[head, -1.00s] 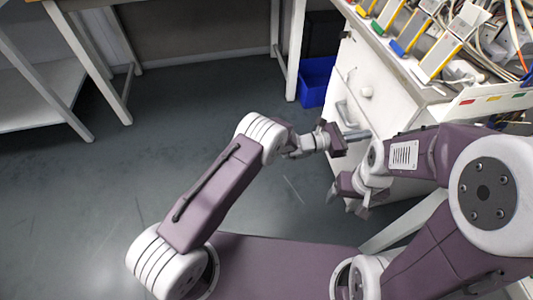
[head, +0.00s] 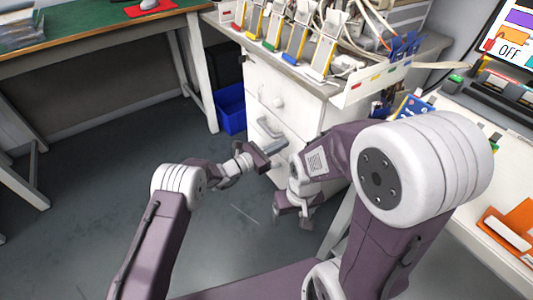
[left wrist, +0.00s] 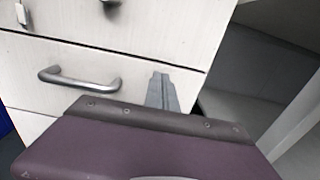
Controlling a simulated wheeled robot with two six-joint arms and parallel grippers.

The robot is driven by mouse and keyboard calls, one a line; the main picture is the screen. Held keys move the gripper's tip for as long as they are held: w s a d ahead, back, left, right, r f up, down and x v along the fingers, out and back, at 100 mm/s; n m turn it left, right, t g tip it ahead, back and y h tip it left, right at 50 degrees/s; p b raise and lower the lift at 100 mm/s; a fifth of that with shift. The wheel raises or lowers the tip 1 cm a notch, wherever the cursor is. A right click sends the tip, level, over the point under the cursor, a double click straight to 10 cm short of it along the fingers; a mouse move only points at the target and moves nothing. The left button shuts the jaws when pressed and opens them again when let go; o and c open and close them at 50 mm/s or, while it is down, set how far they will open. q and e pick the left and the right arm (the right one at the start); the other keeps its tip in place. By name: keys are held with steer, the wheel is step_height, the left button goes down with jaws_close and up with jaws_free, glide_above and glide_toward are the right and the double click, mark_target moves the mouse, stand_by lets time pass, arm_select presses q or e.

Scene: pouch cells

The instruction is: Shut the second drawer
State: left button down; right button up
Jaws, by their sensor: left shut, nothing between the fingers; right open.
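The white drawer cabinet (head: 300,115) stands right of centre in the head view. A round knob (head: 278,103) is on an upper drawer and a grey bar handle (head: 268,128) on the drawer below. The left wrist view shows that bar handle (left wrist: 80,77) on a pale front (left wrist: 60,55), with a thin dark seam above it. The front looks about flush; a small gap cannot be ruled out. My left gripper (head: 276,147) is shut and empty, its fingertips (left wrist: 163,92) at the front, right of the handle; contact is unclear. My right gripper (head: 292,221) is open and empty, low before the cabinet.
A blue bin (head: 231,108) stands on the floor left of the cabinet. Several upright pouch-cell holders (head: 290,40) and cables crowd the cabinet top. A green-topped table (head: 90,32) is at the back left. The floor at left is clear.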

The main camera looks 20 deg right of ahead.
arm_select(q)
steer(key=p+v, duration=0.4)
steer(key=v, duration=0.6)
steer(key=shift+a, duration=0.15)
